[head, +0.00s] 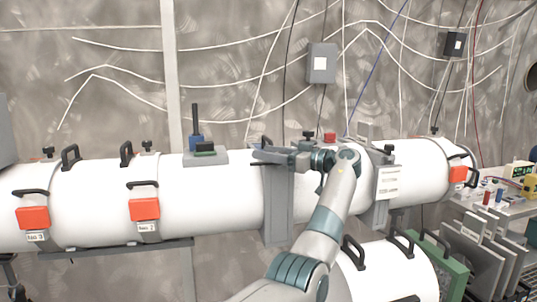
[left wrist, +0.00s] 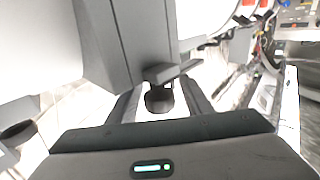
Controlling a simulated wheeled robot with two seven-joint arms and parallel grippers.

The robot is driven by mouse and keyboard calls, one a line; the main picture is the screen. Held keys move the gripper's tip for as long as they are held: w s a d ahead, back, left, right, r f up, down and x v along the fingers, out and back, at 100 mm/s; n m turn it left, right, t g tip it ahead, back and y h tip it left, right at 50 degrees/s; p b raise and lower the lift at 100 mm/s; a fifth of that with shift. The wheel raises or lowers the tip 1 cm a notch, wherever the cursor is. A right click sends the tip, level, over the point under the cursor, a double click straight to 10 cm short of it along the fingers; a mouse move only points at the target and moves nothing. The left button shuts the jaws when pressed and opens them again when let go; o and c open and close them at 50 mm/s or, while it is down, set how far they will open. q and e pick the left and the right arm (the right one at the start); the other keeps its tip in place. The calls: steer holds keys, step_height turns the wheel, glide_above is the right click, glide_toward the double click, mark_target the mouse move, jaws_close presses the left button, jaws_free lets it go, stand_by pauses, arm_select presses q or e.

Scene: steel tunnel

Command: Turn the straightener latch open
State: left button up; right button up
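My left gripper (head: 262,157) is at the grey upright bracket (head: 278,207) on the white tube (head: 225,200), pointing left. In the left wrist view its two fingers (left wrist: 162,103) are apart. A dark round knob with a short flat lever (left wrist: 160,73) shows between them, under a grey housing (left wrist: 128,40). Gaps show on both sides of the knob, so the fingers do not appear shut on it. I cannot tell for sure that this is the straightener latch. In the head view the gripper and bracket hide this part. My right gripper is not in view.
Red latch boxes (head: 144,209) with dark handles sit along the tube. A second white cylinder (head: 385,272) lies below right. Grey plates (head: 480,262) and a cluttered bench (head: 500,203) are at the right.

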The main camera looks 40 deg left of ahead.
arm_select(q)
steer(key=w+d+b, duration=0.1)
steer(key=d, duration=1.6)
steer(key=shift+w+d+b, duration=0.15)
steer(key=shift+w+b, duration=0.15)
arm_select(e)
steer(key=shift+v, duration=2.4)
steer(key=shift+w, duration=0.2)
